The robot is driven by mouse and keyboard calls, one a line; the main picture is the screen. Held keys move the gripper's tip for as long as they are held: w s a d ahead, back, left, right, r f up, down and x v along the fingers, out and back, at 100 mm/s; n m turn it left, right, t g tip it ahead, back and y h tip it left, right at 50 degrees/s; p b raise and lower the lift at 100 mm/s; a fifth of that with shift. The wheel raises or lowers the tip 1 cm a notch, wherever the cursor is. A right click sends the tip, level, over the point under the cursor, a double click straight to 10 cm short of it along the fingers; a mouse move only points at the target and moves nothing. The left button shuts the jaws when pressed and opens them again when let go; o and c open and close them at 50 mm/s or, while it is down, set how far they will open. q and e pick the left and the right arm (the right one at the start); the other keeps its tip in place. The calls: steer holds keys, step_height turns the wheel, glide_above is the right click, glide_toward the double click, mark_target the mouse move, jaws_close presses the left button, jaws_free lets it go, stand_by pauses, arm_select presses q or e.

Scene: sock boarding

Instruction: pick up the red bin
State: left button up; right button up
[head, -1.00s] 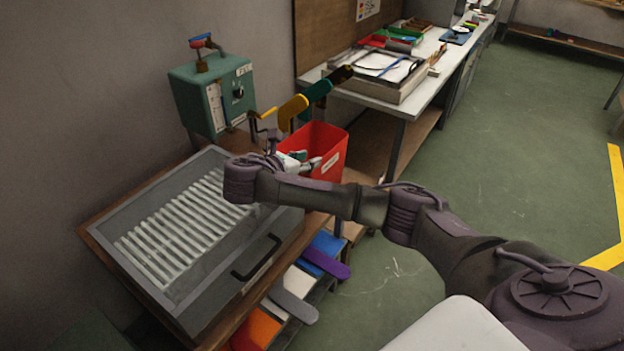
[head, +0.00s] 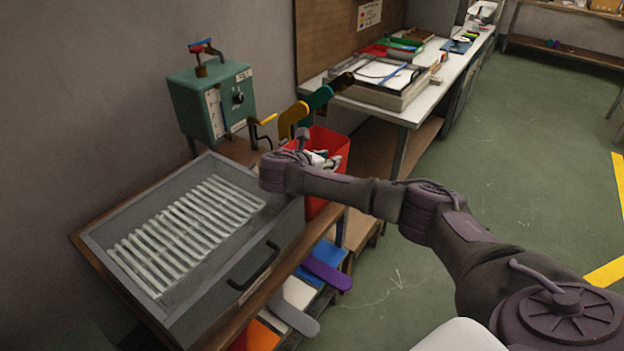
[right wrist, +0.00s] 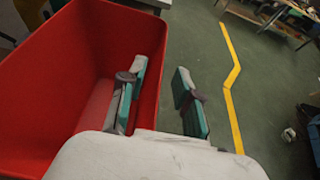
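The red bin (head: 332,141) stands open-topped on a low stand beside the grey slatted box in the head view. It also fills the left of the right wrist view (right wrist: 40,85), and its inside looks empty. My right gripper (head: 322,158) is at the bin's rim, with the wrist hiding part of the bin. In the right wrist view my right gripper (right wrist: 162,100) is open. One finger is over the inside of the bin and the other is outside, with the bin's side wall between them and a gap beside the outer finger. My left gripper is not in view.
The grey slatted box (head: 262,262) with a black handle is left of the bin. A white workbench (head: 412,117) stands at the back. Green floor (head: 530,150) on the right is clear.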

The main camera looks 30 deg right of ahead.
jaws_close()
stand_by(0.6)
